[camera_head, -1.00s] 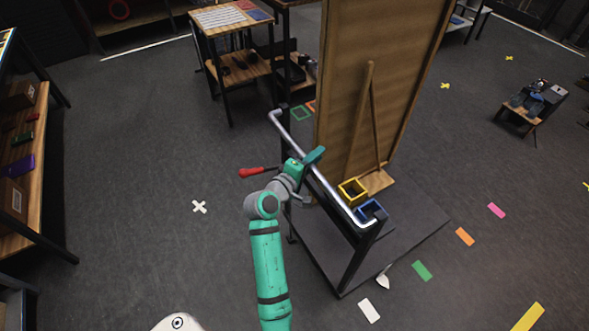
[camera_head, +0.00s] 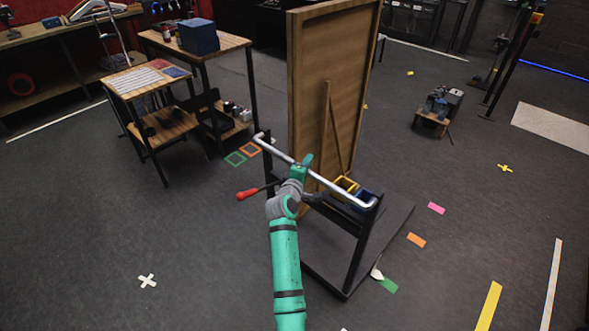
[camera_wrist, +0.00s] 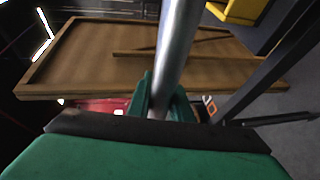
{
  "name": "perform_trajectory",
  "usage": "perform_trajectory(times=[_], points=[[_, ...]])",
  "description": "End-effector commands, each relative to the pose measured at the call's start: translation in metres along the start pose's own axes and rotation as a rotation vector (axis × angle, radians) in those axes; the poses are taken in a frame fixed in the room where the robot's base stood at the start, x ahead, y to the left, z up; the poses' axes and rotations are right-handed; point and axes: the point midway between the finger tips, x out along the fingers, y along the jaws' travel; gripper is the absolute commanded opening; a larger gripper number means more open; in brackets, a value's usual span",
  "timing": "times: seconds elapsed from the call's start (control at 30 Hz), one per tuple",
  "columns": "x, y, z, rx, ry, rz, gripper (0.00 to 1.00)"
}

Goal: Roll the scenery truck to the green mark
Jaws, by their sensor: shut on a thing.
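The scenery truck is a dark platform (camera_head: 330,250) carrying a tall wooden flat (camera_head: 330,85), with a silver push rail (camera_head: 335,186) on black posts. My gripper (camera_head: 304,165) is shut on the push rail, near its middle. In the wrist view the silver rail (camera_wrist: 176,50) runs between my green fingers (camera_wrist: 160,100). The solid green mark (camera_head: 388,285) lies on the floor by the platform's near right corner. A small white pointer (camera_head: 377,274) at the platform edge sits right beside the green mark, seemingly at its upper left end.
An orange strip (camera_head: 416,240) and a pink strip (camera_head: 436,208) lie farther along the floor. Green (camera_head: 235,159) and orange (camera_head: 250,148) outlined squares lie left of the truck. A red-handled lever (camera_head: 247,194) sticks out left. Wooden tables (camera_head: 150,95) stand back left.

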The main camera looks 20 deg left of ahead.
Motion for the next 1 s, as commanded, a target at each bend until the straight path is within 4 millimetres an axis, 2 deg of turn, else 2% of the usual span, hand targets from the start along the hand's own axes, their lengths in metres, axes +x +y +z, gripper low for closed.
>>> perform_trajectory(times=[0.07,0.37,0.4,0.47,0.8,1.0], points=[[0.003,0.002,0.009,0.002,-0.012,0.0,0.0],[0.003,0.002,0.009,0.002,-0.011,0.001,0.0],[0.003,0.002,0.008,0.002,-0.011,0.001,0.26],[0.003,0.002,0.008,0.002,-0.01,0.001,0.37],[0.0,0.001,0.004,0.001,-0.005,0.0,0.37],[-0.021,0.0,0.004,0.0,-0.004,0.001,0.37]])
